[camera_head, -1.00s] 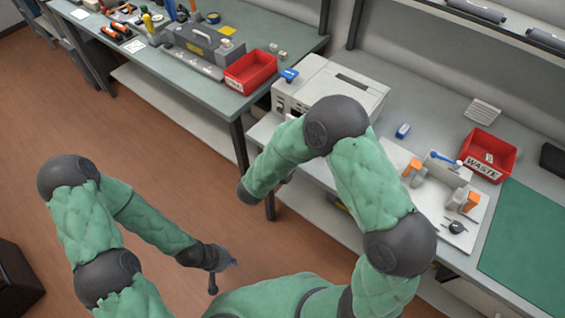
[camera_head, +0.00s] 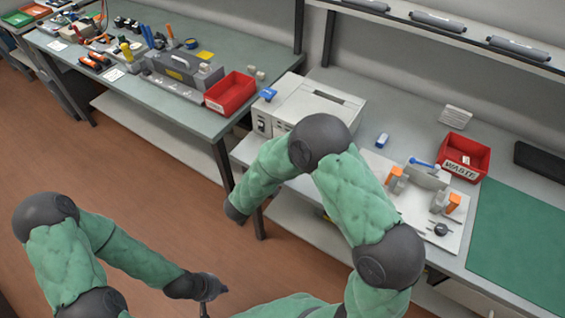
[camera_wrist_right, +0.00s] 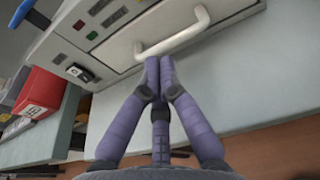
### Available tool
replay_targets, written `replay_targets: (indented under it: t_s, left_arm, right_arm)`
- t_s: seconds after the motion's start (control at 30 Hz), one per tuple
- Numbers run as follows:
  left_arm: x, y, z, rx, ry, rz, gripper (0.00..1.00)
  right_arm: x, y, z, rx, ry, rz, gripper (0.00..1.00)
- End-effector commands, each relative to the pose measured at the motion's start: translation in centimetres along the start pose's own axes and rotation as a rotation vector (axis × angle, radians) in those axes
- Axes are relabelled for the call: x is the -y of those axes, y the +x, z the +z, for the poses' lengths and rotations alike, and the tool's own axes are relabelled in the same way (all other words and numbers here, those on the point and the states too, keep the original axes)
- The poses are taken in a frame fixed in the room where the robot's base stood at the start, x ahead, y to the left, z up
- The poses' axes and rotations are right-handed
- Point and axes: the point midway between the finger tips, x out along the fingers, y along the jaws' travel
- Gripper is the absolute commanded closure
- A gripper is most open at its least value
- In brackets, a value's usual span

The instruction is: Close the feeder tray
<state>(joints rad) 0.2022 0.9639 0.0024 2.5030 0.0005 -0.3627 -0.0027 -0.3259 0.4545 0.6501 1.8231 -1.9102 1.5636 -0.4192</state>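The white machine (camera_head: 318,103) stands on the right-hand bench. Its front panel (camera_wrist_right: 122,48) with a white bar handle (camera_wrist_right: 172,36) fills the top of the right wrist view. I take this panel for the feeder tray's front; whether it sticks out or sits flush I cannot tell. My right gripper (camera_wrist_right: 158,64) points at the panel, its fingertips together at the handle's lower edge. Contact is unclear, and nothing shows between the fingers. My right arm hides that gripper in the head view. My left gripper (camera_head: 207,300) hangs low over the floor, away from the benches.
A red bin (camera_head: 230,94) sits on the left bench; it also shows in the right wrist view (camera_wrist_right: 40,98). On the right bench are a white fixture board (camera_head: 410,205), a red WASTE bin (camera_head: 465,157) and a green mat (camera_head: 520,240). Open floor lies left.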

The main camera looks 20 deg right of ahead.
Motion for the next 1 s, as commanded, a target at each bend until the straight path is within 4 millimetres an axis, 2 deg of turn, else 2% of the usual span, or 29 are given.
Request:
replay_targets:
  t_s: [0.3, 0.5, 0.7, 1.0]
  left_arm:
    - [-0.7, -2.0, 0.1, 0.0, 0.0, 0.0, 1.0]
    - [-0.9, -2.6, 0.1, 0.0, 0.0, 0.0, 1.0]
    - [-1.0, -2.8, 0.1, 0.0, 0.0, 0.0, 1.0]
    - [-1.0, -2.8, 0.1, 0.0, 0.0, 0.0, 1.0]
  right_arm:
    - [-0.2, -6.6, 0.2, 0.0, -0.004, 0.005, 1.0]
    - [-0.2, -9.4, 0.1, -0.001, -0.003, 0.004, 1.0]
    - [-0.1, -10.5, 0.0, -0.001, -0.004, 0.001, 1.0]
    - [0.3, -10.3, -0.6, -0.02, -0.006, -0.014, 1.0]
